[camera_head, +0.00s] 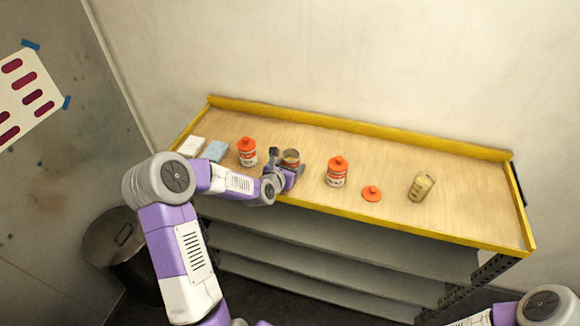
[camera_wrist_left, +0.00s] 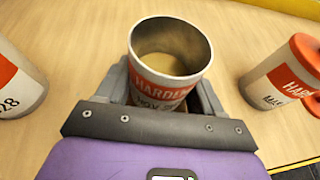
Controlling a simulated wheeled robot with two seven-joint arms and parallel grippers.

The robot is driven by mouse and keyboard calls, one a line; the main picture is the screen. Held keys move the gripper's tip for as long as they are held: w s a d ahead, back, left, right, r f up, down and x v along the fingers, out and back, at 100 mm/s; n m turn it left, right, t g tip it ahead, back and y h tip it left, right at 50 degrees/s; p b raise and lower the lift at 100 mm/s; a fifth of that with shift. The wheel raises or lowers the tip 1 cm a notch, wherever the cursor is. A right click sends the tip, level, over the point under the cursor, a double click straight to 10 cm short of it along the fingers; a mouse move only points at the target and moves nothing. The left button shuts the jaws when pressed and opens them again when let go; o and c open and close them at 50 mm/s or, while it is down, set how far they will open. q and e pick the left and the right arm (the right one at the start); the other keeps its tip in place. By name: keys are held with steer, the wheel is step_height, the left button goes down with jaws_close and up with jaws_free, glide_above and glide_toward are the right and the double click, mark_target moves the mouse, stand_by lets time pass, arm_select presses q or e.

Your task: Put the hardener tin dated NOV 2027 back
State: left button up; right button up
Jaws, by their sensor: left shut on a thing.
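My left gripper (camera_head: 288,172) is shut on an open, lidless hardener tin (camera_head: 290,158). The tin shows between the fingers in the left wrist view (camera_wrist_left: 168,62), with pale tan contents inside. Its red and white label reads "HARDE…" and a line that seems to start "NOV"; the rest is hidden by the gripper. I cannot tell whether it touches the bench. A lidded tin (camera_head: 247,152) stands to its left, its date ending in "28" in the wrist view. Another lidded tin (camera_head: 336,172) stands to its right. A loose orange lid (camera_head: 371,193) lies farther right. My right gripper is out of view.
The wooden bench top (camera_head: 455,190) has a raised yellow rim. A cup with yellowish contents (camera_head: 420,187) stands at the right. A white block (camera_head: 192,146) and a blue one (camera_head: 215,151) lie at the left end. The strip behind the tins is clear.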

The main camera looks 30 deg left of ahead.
arm_select(q)
steer(key=shift+r, duration=0.15)
steer(key=o, duration=0.7)
steer(key=shift+f, duration=0.25)
steer(key=o, duration=0.5)
steer(key=shift+r, duration=0.15)
steer(key=shift+s+r, duration=0.15)
steer(key=shift+r, duration=0.05)
steer(key=p+v, duration=0.1)
steer(key=v, duration=1)
steer(key=shift+s, duration=0.35)
